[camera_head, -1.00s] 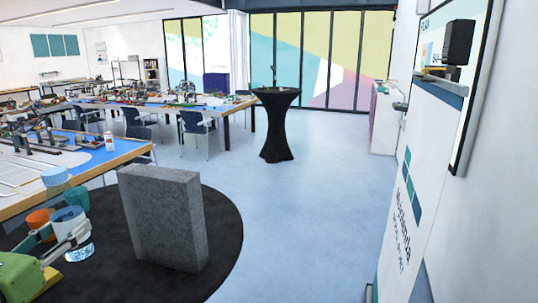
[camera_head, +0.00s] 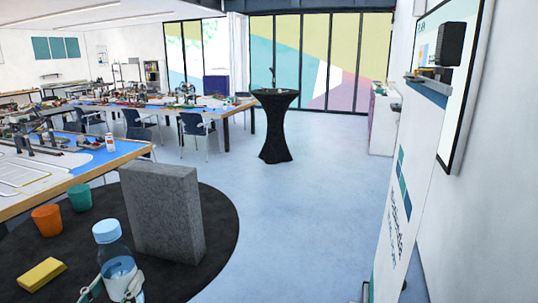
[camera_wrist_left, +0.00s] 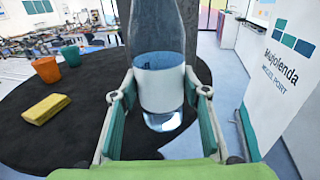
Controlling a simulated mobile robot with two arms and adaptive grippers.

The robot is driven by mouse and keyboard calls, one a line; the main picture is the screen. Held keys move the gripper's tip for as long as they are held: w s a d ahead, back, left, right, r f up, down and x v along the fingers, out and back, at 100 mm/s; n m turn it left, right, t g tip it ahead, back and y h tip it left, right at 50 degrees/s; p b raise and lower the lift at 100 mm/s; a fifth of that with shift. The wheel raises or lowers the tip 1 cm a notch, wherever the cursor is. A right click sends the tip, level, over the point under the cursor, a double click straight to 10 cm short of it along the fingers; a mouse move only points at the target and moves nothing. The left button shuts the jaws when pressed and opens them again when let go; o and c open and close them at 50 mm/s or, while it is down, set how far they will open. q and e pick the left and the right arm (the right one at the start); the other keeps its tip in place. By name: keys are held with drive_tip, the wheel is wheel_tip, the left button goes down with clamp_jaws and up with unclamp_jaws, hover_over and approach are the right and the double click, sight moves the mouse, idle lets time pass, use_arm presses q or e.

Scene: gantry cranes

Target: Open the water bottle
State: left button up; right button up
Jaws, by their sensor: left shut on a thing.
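The water bottle (camera_head: 118,265) is clear, with a white label and a light blue cap (camera_head: 106,231) on its top. It stands near the bottom of the head view, tilted slightly in the picture. My left gripper (camera_head: 115,286) is shut on the bottle's lower body. In the left wrist view the bottle (camera_wrist_left: 160,85) is between the two green-padded fingers of the left gripper (camera_wrist_left: 158,94); its base hangs clear below them. The cap is out of that view. My right gripper is not in view.
A grey stone-like block (camera_head: 165,213) stands just behind the bottle on a round dark surface (camera_head: 222,222). An orange cup (camera_head: 47,220), a teal cup (camera_head: 80,197) and a yellow block (camera_head: 42,273) are to the left. The blue floor at right is open up to a white banner.

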sight(137, 301)
use_arm(q)
drive_tip(key=d+f, duration=0.1)
drive_tip(key=d, duration=0.1)
drive_tip(key=s+d+f, duration=0.1)
drive_tip(key=d, duration=0.1)
drive_tip(key=shift+s+f, duration=0.2)
drive_tip(key=shift+f, duration=0.2)
drive_tip(key=s+d+f, duration=0.3)
drive_tip(key=d+f, duration=0.1)
drive_tip(key=d, duration=0.3)
wheel_tip(137, 301, down, 12)
drive_tip(key=b, duration=1.1)
drive_tip(key=shift+a+y+b, duration=0.3)
drive_tip(key=shift+b, duration=0.1)
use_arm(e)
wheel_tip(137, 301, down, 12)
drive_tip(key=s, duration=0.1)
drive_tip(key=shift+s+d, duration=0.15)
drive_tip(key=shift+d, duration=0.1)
use_arm(q)
drive_tip(key=shift+d+r, duration=0.1)
